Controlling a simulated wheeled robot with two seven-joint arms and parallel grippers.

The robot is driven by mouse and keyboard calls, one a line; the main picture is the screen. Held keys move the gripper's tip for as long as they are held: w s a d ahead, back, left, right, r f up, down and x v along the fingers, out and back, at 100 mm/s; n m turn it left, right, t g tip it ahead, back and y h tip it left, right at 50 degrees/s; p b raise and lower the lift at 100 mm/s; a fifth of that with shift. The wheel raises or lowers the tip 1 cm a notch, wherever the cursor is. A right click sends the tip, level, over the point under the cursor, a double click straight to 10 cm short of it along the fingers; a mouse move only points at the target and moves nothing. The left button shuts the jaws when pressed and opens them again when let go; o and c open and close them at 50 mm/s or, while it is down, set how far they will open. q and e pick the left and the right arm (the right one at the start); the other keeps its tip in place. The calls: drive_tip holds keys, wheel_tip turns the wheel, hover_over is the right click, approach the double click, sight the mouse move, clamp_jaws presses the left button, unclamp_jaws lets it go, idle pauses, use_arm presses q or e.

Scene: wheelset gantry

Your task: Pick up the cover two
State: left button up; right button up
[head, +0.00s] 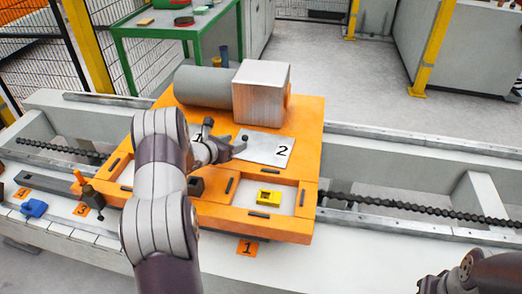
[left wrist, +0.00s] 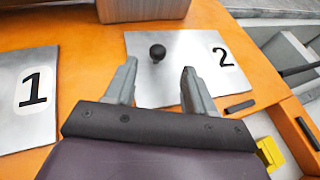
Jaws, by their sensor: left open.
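Cover two (head: 272,150) is a flat silver plate with a black "2" and a small black knob. It lies on the orange gantry top, and it shows in the left wrist view (left wrist: 205,85). My left gripper (head: 226,143) is open and empty at the plate's left side. In the left wrist view my left gripper's fingertips (left wrist: 158,69) are spread, with the black knob (left wrist: 157,53) just beyond the gap between them. Part of my right arm shows at the lower right corner; its jaws cannot be made out.
Cover one (left wrist: 27,95) lies to the left, partly hidden by my arm in the head view. A metal block (head: 261,95) and a grey cylinder (head: 203,86) stand behind. A yellow part (head: 269,197) sits in a front recess. A green table (head: 180,30) stands farther back.

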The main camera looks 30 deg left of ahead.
sight(243, 138)
use_arm(q)
drive_tip(key=x, duration=0.6)
drive_tip(key=shift+w+a+f+b, duration=0.1)
drive_tip(key=shift+w+a+b, duration=0.05)
drive_tip(key=shift+b, duration=0.15)
clamp_jaws()
